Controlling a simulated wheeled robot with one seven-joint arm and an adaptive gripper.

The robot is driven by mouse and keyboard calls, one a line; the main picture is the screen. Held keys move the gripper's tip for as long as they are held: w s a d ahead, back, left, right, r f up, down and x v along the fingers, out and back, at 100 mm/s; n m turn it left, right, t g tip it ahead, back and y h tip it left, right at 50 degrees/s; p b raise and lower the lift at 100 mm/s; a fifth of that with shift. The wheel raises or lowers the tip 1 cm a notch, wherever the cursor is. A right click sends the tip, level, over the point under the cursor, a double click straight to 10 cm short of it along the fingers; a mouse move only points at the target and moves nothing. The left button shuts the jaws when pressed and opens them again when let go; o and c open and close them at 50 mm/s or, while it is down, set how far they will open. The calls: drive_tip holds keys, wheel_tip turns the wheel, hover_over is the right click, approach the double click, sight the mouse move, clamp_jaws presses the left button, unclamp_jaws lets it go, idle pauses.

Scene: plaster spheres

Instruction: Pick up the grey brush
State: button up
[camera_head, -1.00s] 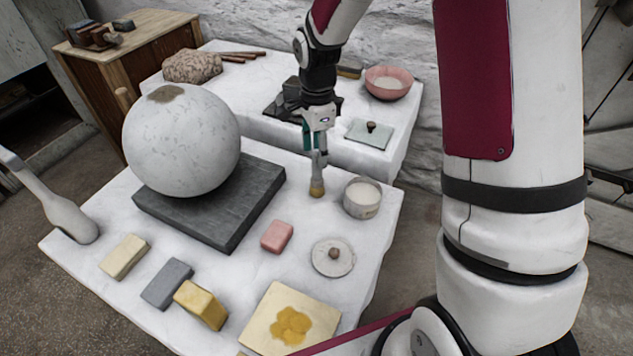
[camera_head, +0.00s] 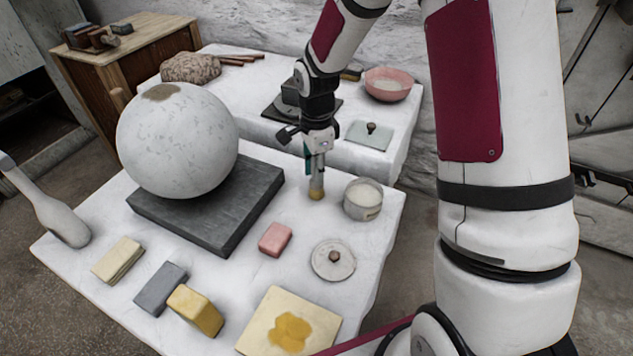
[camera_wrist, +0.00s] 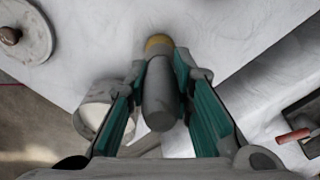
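The grey brush (camera_head: 316,182) stands upright on the near white table, tan bristle end down, left of a white jar. In the wrist view the brush (camera_wrist: 160,95) lies lengthwise between my fingers, its grey handle towards the camera and its yellowish end away. My gripper (camera_head: 316,160) points down over the brush from above. In the wrist view my gripper (camera_wrist: 161,75) has its teal-sided fingers closed in on both sides of the handle, with grey pads against it. The bristle end appears at table level; I cannot tell a small gap.
The white jar (camera_head: 362,199) is close right of the brush. A large plaster sphere (camera_head: 178,140) sits on a dark slab (camera_head: 230,225) to the left. A pink block (camera_head: 275,239) and a round lid (camera_head: 333,259) lie nearer. A second white table (camera_head: 225,85) stands behind.

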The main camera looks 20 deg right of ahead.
drive_tip(key=shift+r, duration=0.1)
clamp_jaws()
drive_tip(key=shift+r+p, duration=0.3)
drive_tip(key=shift+r, duration=0.25)
drive_tip(key=r, duration=0.1)
drive_tip(key=s+r+p, duration=0.1)
drive_tip(key=shift+r, duration=0.3)
drive_tip(key=s+r+p, duration=0.1)
drive_tip(key=s+p, duration=0.1)
drive_tip(key=s, duration=1.3)
drive_tip(key=shift+r, duration=0.1)
